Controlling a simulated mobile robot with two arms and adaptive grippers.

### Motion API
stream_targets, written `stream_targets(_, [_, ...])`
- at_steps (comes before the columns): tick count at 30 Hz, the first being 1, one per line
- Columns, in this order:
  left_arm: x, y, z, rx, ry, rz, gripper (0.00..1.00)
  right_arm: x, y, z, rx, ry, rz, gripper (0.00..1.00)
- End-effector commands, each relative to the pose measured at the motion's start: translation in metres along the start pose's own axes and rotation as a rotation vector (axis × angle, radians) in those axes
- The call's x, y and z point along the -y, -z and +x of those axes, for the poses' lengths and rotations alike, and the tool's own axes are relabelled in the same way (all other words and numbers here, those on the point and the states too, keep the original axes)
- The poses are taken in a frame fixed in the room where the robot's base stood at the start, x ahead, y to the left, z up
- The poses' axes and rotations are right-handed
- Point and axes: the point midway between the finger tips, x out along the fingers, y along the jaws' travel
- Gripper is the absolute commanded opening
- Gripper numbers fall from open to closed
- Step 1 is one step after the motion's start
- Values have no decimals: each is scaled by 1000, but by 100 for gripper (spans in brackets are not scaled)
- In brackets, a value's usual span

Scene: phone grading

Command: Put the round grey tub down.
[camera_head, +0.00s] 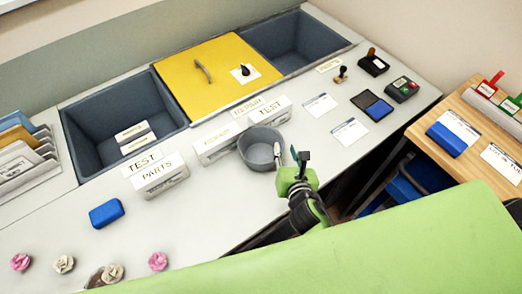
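The round grey tub (258,154) is in the middle of the head view, upright, in front of the white label boxes. My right gripper (292,156) is at the tub's right side. One fingertip overlaps the right rim, and the other, dark finger stands outside it. I cannot tell whether the fingers grip the wall, or whether the tub's base touches the grey counter (222,205). My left gripper is not in view.
White label boxes (160,178) stand behind and left of the tub. A blue block (106,213) and several roses (158,261) lie at left. Sunken bins (112,112) and a yellow lid (190,83) are at the back. A stamp pad (379,111) and cards lie at right.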

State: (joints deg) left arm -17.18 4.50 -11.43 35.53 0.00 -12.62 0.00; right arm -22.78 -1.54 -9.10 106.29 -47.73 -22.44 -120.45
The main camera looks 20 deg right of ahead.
Motion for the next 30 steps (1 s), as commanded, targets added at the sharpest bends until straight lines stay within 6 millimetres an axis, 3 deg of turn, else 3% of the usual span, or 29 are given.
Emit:
stream_targets(12, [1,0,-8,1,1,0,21,-3,1,46,1,-1,0,27])
stream_targets(22, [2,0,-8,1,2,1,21,-2,2,52,1,0,-1,27])
stream_targets(25, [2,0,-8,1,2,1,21,-3,2,52,1,-1,-1,4])
stream_targets(26, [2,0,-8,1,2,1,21,-3,2,52,1,-1,-1,0])
stream_targets(30, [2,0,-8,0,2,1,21,-3,2,52,1,-1,-1,0])
